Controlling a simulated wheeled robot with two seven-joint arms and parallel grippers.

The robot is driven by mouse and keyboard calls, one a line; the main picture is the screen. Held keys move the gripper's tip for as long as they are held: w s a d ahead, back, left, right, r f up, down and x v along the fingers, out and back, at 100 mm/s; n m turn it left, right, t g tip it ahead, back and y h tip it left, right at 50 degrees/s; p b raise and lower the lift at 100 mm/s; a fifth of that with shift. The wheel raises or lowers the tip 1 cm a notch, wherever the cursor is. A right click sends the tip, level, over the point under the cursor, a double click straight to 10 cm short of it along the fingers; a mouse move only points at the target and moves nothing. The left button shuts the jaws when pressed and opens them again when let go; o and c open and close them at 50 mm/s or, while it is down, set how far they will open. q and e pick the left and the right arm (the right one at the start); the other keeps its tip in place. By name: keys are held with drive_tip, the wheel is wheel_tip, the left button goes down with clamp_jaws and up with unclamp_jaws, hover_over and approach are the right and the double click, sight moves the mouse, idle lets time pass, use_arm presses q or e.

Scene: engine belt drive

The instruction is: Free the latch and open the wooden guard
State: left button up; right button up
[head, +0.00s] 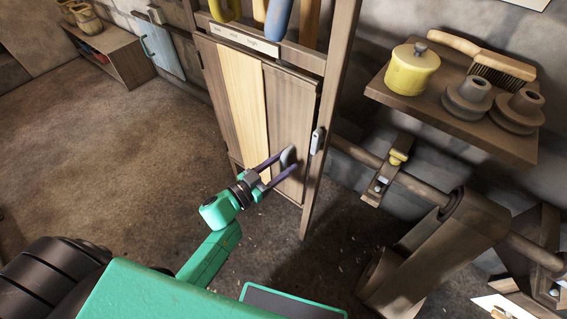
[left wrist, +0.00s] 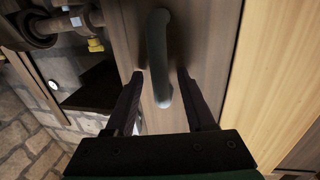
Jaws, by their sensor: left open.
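The wooden guard (head: 248,95) is a plank panel, one plank paler than the others, and it looks closed in its frame. A grey curved handle (head: 287,156) sits on its right plank. The handle also shows in the left wrist view (left wrist: 158,55). A small pale metal latch (head: 318,140) is on the post right of the guard; whether it is fastened I cannot tell. My left gripper (head: 284,162) is open at the handle. In the left wrist view, its dark fingers (left wrist: 161,76) stand on either side of the handle's lower end, with gaps. My right gripper is not in view.
A wooden shelf (head: 455,115) to the right holds a yellow pot (head: 411,72), a brush (head: 480,58) and two dark pulleys. Below it run a shaft and a belt drive (head: 450,235). The floor left of the guard is clear.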

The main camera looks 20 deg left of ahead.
use_arm(q)
drive_tip(key=shift+w+d, duration=0.15)
drive_tip(key=shift+w, duration=0.05)
clamp_jaws()
idle(1.3)
